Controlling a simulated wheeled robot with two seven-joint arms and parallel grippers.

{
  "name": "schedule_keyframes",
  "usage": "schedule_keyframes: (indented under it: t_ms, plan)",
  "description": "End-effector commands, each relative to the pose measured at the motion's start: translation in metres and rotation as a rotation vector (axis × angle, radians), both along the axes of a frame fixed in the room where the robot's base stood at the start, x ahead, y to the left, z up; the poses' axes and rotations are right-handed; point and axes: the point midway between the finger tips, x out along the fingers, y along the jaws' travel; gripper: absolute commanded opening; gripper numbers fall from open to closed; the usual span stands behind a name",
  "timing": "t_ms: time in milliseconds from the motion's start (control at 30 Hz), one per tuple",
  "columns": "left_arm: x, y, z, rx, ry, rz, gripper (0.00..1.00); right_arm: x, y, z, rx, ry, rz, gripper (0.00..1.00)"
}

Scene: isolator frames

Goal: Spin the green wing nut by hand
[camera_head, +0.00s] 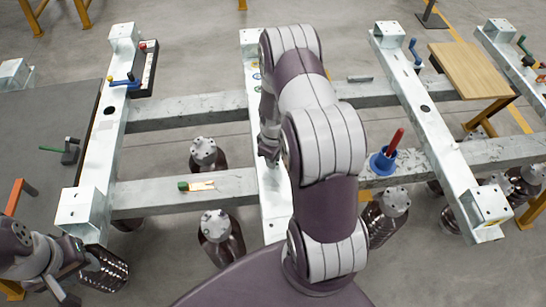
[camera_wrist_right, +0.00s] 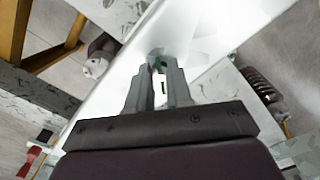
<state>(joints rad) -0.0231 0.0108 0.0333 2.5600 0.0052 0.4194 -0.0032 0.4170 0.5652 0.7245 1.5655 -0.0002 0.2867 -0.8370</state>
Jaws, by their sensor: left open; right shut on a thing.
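The green wing nut (camera_wrist_right: 159,67) is only partly visible in the right wrist view, as a small dark greenish piece between the fingertips above the bright frame bar. My right gripper (camera_wrist_right: 160,62) is shut on it, with its fingers pointing at the bar. In the head view the right gripper (camera_head: 269,152) is low over the middle light cross bar (camera_head: 272,205), and my arm hides most of the spot. My left gripper (camera_head: 62,291) is open at the bottom left corner, away from the nut.
A small green-ended part (camera_head: 184,186) lies on the near grey beam (camera_head: 150,203). Dark bottle-like supports (camera_head: 219,240) stand below the beams. A wooden board (camera_head: 470,70) is at upper right.

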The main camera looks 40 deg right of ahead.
Motion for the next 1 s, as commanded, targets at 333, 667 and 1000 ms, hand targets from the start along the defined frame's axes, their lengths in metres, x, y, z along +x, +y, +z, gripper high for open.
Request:
schedule_keyframes:
  t_ms: [333, 667, 1000]
  plan:
    - [-0.0001, 0.0, 0.0031, 0.0, 0.0, 0.0, 0.43, 0.0018, -0.0019, 0.0007, -0.001, -0.002, 0.326, 0.0]
    - [0.0, 0.0, 0.0049, 0.0, 0.0, 0.0, 0.43, 0.0034, -0.0031, 0.0004, 0.0, -0.001, 0.639, 0.0]
    - [0.0001, 0.0, 0.0062, 0.0, 0.0, 0.0, 0.43, 0.0052, -0.0037, 0.0003, -0.002, -0.001, 0.95, 0.0]
